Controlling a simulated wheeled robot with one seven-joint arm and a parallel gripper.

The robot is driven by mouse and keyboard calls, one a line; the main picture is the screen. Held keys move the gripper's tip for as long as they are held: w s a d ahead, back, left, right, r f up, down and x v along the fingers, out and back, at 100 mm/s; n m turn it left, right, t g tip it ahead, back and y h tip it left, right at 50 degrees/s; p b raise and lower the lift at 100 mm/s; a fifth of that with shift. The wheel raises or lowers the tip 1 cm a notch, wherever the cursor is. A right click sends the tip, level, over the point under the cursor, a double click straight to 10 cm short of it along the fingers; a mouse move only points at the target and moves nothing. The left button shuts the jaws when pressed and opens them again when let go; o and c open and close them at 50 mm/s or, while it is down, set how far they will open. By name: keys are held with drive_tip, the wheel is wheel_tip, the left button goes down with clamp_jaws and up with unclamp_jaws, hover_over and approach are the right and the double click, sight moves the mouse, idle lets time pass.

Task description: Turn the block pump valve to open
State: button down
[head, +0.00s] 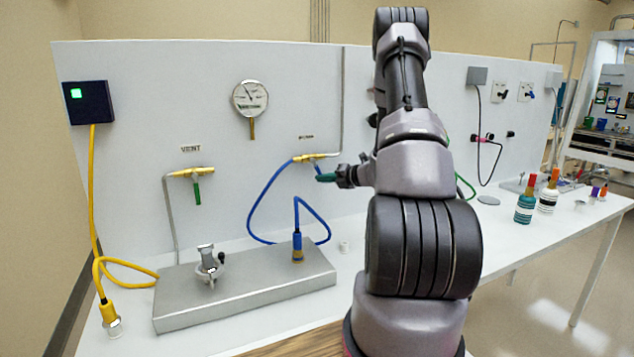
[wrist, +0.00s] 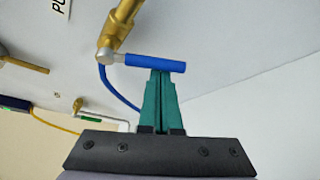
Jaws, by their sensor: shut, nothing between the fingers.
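The pump valve is a brass fitting (head: 308,157) on the white back panel, under a small label. In the wrist view its brass body (wrist: 118,28) carries a lever with a blue handle (wrist: 140,62), which lies nearly level across that picture. My gripper (head: 326,177) is at this valve; its teal fingers show in the wrist view (wrist: 160,75). The fingers are together with nothing between them. Their tips are at the handle's lower edge, touching or very close; I cannot tell which. In the head view the handle is mostly hidden by my gripper.
A vent valve (head: 192,172) with a green handle hangs to the left. A round gauge (head: 250,98) sits between the valves. Blue tubing (head: 262,200) loops down to a grey metal block (head: 250,288) on the bench. Bottles (head: 525,203) stand far right.

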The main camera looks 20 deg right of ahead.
drive_tip(key=d+r+n+g+h, duration=0.1)
drive_tip(key=d+r+n+h, duration=0.2)
drive_tip(key=r+n+h, duration=0.2)
drive_tip(key=shift+d+n+h, duration=0.35)
drive_tip(key=shift+n+h, duration=0.05)
drive_tip(key=shift+n, duration=0.3)
idle(0.3)
idle(0.4)
